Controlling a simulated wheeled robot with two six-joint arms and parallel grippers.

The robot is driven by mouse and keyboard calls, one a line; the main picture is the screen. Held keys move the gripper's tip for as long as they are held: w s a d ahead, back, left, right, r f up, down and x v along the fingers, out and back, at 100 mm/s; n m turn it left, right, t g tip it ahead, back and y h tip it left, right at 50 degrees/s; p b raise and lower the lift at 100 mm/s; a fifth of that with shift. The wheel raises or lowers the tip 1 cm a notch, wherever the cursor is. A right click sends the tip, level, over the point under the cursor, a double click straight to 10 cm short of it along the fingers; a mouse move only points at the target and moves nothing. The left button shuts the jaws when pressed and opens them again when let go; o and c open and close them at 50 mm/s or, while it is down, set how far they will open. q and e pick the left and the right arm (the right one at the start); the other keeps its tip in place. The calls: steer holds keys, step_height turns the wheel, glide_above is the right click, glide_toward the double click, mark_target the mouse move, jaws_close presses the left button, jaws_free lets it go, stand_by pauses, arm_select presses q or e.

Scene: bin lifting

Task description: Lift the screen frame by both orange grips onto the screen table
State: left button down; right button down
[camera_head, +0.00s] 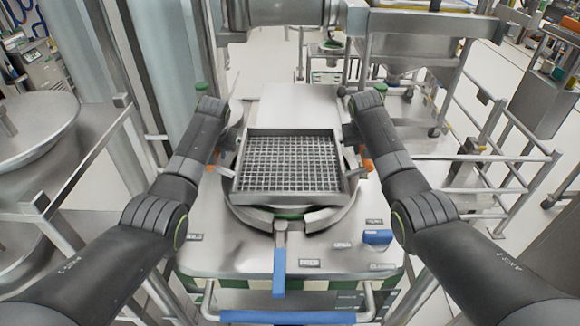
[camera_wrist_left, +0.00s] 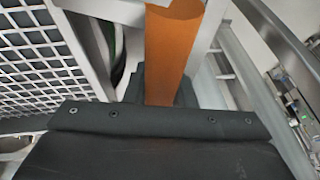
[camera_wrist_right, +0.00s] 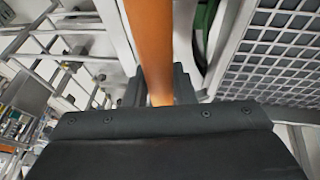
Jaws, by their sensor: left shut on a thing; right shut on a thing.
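The screen frame (camera_head: 247,192) is a grey metal rectangle with a grid mesh. In the head view it is over the round ring of the screen table (camera_head: 235,240), between my two arms. I cannot tell whether it rests on the ring or hangs just above it. My left gripper (camera_wrist_left: 160,95) is shut on the left orange grip (camera_wrist_left: 173,50), which also shows in the head view (camera_head: 216,158). My right gripper (camera_wrist_right: 160,95) is shut on the right orange grip (camera_wrist_right: 150,45), also seen in the head view (camera_head: 368,165). My arms partly hide both fingers in the head view.
A blue-handled lever (camera_head: 279,270) sticks out at the table's front. A blue block (camera_head: 377,237) sits at its right. A blue-sleeved front rail (camera_head: 285,317) runs below. A metal bowl (camera_head: 35,135) stands at left, and a railing (camera_head: 500,175) at right.

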stand_by(0.6)
arm_select(q)
steer(key=shift+w+r, duration=0.1)
steer(key=shift+r, duration=0.1)
arm_select(e)
steer(key=shift+w+r, duration=0.1)
steer(key=shift+r, duration=0.1)
arm_select(q)
steer(key=shift+p, duration=0.3)
arm_select(e)
steer(key=shift+r, duration=0.1)
